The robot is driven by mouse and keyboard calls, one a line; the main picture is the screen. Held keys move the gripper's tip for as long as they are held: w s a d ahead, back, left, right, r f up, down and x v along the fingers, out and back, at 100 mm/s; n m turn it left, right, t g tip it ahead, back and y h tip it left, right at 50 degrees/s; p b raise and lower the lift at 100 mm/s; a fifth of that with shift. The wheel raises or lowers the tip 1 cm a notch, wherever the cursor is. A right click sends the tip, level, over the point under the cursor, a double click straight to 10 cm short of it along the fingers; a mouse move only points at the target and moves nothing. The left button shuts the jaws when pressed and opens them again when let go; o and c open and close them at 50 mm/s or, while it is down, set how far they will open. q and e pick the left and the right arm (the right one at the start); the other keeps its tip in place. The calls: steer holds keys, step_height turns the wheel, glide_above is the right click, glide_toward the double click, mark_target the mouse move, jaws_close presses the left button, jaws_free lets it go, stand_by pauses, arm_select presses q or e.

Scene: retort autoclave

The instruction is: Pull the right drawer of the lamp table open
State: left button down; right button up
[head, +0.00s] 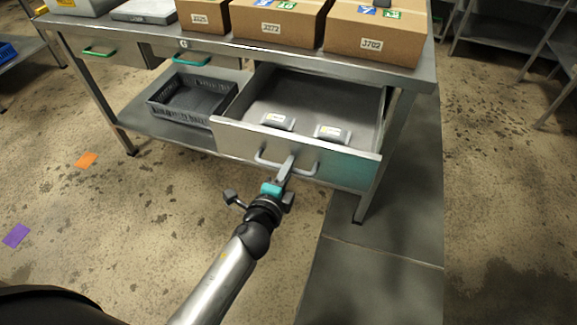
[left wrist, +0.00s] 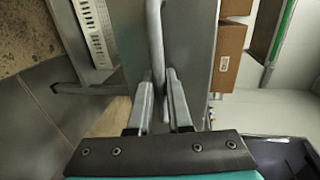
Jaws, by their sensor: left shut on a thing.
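The lamp table (head: 420,76) is a steel workbench. Its right drawer (head: 362,170) is pulled well out, and two grey items with labels (head: 277,121) lie inside. A grey bar handle (head: 305,169) is on the drawer front. My right gripper is not in view.
Cardboard boxes (head: 375,32) stand on the tabletop. A dark grey crate (head: 190,98) sits on the lower shelf. Two closed drawers with green handles (head: 192,61) are at the left. The floor in front is free apart from flat orange (head: 86,160) and purple markers (head: 16,236).

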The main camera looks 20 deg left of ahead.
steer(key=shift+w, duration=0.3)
arm_select(q)
steer(key=c, duration=1.2)
jaws_free()
steer(key=shift+o, duration=0.4)
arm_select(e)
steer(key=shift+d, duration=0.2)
arm_select(q)
steer(key=shift+s, duration=0.2)
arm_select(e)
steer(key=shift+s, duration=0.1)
arm_select(q)
steer(key=v, duration=1.5)
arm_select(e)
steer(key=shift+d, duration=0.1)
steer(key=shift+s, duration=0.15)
